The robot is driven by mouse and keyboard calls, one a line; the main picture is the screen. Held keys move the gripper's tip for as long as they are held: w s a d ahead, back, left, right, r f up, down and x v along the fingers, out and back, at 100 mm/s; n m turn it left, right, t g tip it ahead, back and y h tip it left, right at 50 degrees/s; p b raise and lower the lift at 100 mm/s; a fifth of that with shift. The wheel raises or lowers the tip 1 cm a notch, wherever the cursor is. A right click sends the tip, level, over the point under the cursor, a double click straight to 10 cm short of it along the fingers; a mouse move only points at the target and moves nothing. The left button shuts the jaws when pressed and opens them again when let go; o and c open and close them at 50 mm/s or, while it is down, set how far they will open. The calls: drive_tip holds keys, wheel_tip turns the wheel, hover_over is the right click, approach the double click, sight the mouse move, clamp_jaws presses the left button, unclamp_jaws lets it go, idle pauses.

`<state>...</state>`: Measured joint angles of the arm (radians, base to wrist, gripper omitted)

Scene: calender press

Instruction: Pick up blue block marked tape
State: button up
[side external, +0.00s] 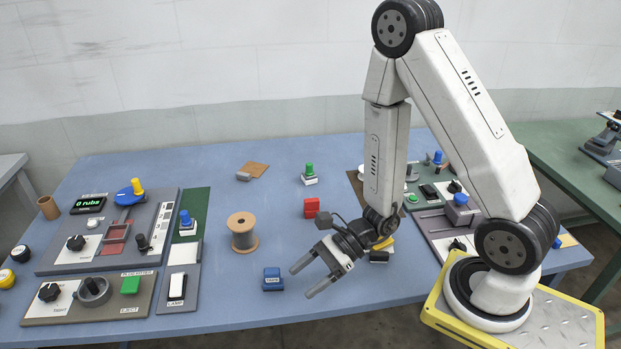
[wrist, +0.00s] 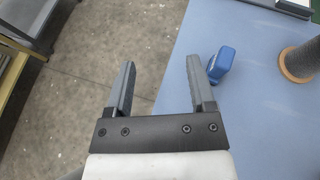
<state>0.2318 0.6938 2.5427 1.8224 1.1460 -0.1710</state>
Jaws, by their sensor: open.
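The blue block marked TAPE (side external: 272,279) sits on the blue table near its front edge, with a white label on its front side. It also shows in the wrist view (wrist: 219,65), just right of the right finger, where its label is not readable. My gripper (side external: 306,279) is open and empty, to the right of the block in the side view and apart from it. In the wrist view my gripper (wrist: 160,82) shows both fingers spread, with the floor between them and the table edge near the right finger.
A wire spool (side external: 243,235) stands behind and left of the block. A red block (side external: 311,207) lies further back. Control panels with a lamp switch (side external: 177,287) and a green eject button (side external: 130,285) are at left. The table around the block is clear.

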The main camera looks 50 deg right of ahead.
sight(272, 270)
drive_tip(key=w+d+m+t, duration=0.1)
drive_tip(key=w+d+f+m+t+h, duration=0.1)
drive_tip(key=m, duration=0.1)
drive_tip(key=w+d+f+m+t+h, duration=0.1)
drive_tip(key=m+t, duration=0.1)
drive_tip(key=shift+d, duration=0.35)
drive_tip(key=shift+w+d+f+m+t+h, duration=0.15)
drive_tip(key=shift+w+d+m+t+h, duration=0.15)
drive_tip(key=shift+d+m+t+h, duration=0.15)
drive_tip(key=shift+a, duration=0.15)
drive_tip(key=shift+x, duration=1.25)
drive_tip(key=shift+x, duration=2.6)
clamp_jaws()
